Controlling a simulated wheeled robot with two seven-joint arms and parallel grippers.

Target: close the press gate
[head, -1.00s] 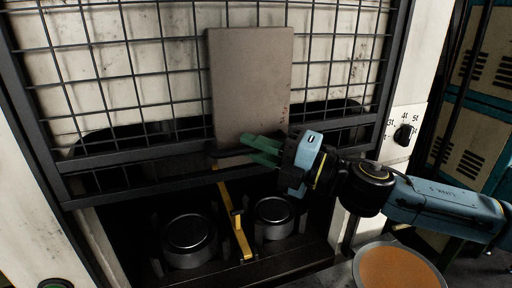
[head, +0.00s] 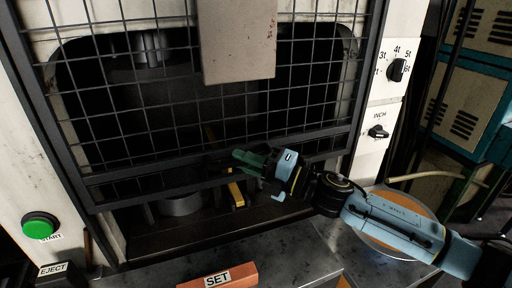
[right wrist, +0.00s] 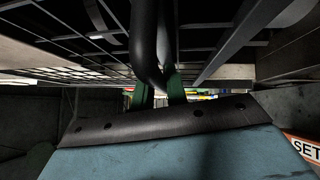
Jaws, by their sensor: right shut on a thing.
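The press gate is a black-framed wire mesh panel (head: 305,120) across the press opening in the head view. Its bottom rail (head: 130,187) hangs low, with a dark gap between it and the press bed. My right gripper (head: 244,160) is at the middle of the lower rails. In the right wrist view, its green fingers (right wrist: 158,88) close around a dark bar (right wrist: 146,45), which looks like the gate's handle. The bar hides part of the grip. My left gripper is out of view.
A grey plate (head: 238,40) is on the mesh. A metal cylinder (head: 181,205) and a yellow bar (head: 235,192) show below the gate. A green START button (head: 40,226) is at left, an orange SET block (head: 218,277) in front, and a round orange-topped object (head: 408,200) under my right arm.

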